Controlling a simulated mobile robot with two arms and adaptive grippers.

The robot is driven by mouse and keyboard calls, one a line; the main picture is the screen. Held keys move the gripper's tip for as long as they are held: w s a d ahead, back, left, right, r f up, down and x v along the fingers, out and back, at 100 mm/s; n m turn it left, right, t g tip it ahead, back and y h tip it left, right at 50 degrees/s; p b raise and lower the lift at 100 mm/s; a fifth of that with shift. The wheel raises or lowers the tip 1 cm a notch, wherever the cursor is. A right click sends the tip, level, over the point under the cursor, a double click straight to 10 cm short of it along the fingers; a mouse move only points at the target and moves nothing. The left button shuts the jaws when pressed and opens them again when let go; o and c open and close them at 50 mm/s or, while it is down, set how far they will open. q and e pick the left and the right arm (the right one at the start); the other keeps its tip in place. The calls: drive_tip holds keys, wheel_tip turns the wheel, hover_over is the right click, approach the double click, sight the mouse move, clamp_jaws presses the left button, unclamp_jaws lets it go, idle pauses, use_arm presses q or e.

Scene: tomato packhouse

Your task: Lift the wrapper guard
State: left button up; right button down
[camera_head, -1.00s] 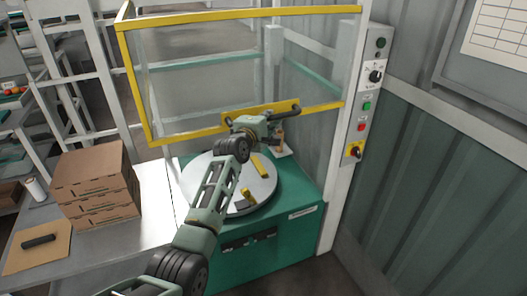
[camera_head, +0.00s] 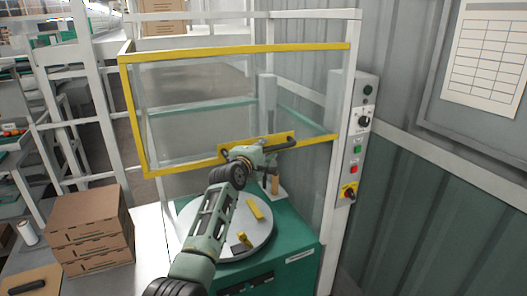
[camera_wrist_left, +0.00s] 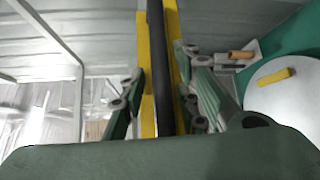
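The wrapper guard (camera_head: 240,51) is a clear panel in a yellow frame, in front of a grey post at the right. Its lower yellow edge hangs above the round turntable (camera_head: 262,242) of the green wrapper. My left gripper (camera_head: 262,152) is at the dark handle (camera_head: 284,146) on the lower edge's yellow plate. In the left wrist view, the black handle bar (camera_wrist_left: 158,60) runs between the fingers of my left gripper (camera_wrist_left: 162,105), which close in on both sides; the exact contact is partly hidden. My right gripper is not in view.
Yellow blocks (camera_head: 255,208) lie on the turntable. A control box (camera_head: 356,135) with knobs and buttons is on the right post, near the corrugated wall. Stacked cardboard boxes (camera_head: 90,228) stand on the table at the left. A dark tool (camera_head: 27,287) lies at its front.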

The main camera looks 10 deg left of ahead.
use_arm(q)
drive_tip(key=shift+f, duration=0.1)
drive_tip(key=shift+s, duration=0.15)
drive_tip(key=v, duration=1.1)
drive_tip(key=shift+s, duration=0.35)
drive_tip(key=shift+a, duration=0.15)
